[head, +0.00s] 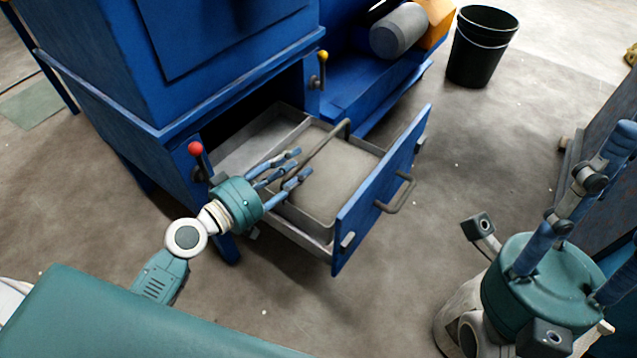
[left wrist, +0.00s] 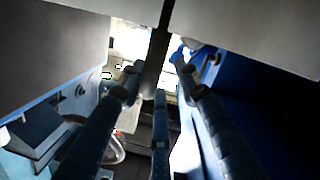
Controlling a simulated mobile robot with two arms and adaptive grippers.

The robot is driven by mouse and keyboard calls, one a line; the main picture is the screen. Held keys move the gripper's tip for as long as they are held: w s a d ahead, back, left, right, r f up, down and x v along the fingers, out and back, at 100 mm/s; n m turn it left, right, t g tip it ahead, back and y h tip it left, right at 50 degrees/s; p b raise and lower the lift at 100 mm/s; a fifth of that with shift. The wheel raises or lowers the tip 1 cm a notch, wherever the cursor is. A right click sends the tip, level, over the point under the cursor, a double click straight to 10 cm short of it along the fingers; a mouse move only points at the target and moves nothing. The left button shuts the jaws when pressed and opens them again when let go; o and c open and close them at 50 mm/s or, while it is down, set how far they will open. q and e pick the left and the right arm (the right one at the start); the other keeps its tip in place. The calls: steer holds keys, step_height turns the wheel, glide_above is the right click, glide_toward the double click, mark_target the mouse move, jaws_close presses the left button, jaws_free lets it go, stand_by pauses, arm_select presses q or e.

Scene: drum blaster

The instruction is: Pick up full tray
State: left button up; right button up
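The full tray (head: 333,223) sits in the pulled-out blue drawer (head: 352,225) and is filled level with grey-brown material. A bent metal bar handle (head: 325,141) arches over it. My left gripper (head: 292,163) is at the tray's left side by the handle, its fingers apart. In the left wrist view the dark handle bar (left wrist: 157,62) runs between the spread fingertips, with gaps visible on both sides. My right gripper (head: 590,215) is at the lower right, empty, fingers spread, away from the tray; its fingertips are partly cut off.
The blue machine (head: 110,75) stands behind the drawer, with a red-knobbed lever (head: 196,149) and a yellow-knobbed lever (head: 322,57) beside the opening. A black bin (head: 481,50) stands at the back right. The floor right of the drawer is clear.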

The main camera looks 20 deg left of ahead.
mark_target(314, 149)
arm_select(q)
steer(key=x, duration=0.7)
steer(key=shift+r, duration=0.3)
steer(key=shift+c, duration=0.2)
jaws_close()
steer(key=shift+a+r, duration=0.1)
steer(key=shift+r, duration=0.2)
